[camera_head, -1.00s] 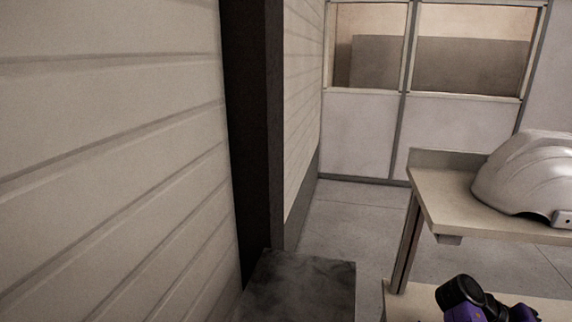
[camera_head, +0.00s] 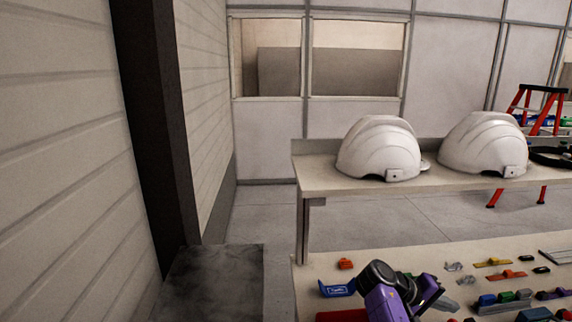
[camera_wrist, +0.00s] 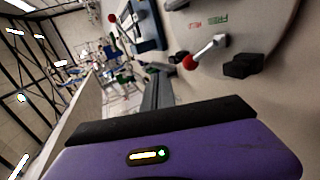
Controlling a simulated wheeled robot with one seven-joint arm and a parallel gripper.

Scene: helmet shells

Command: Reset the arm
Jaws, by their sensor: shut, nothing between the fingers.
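My arm, purple and black, shows at the bottom of the head view, above the lower bench surface. In the wrist view my gripper (camera_wrist: 157,90) shows as a narrow grey part beyond the purple and black wrist housing. It is shut and empty. Its fingertips are hard to make out in the head view. The wrist view is turned sideways, with the pale bench surface on the right.
Two white helmet shells (camera_head: 380,150) (camera_head: 483,146) sit on the upper shelf (camera_head: 325,178). The lower bench (camera_head: 300,285) holds many small coloured parts, among them a blue tray (camera_head: 337,289). A slatted wall (camera_head: 60,160) and dark post (camera_head: 150,120) stand left. A red ladder (camera_head: 520,100) stands behind.

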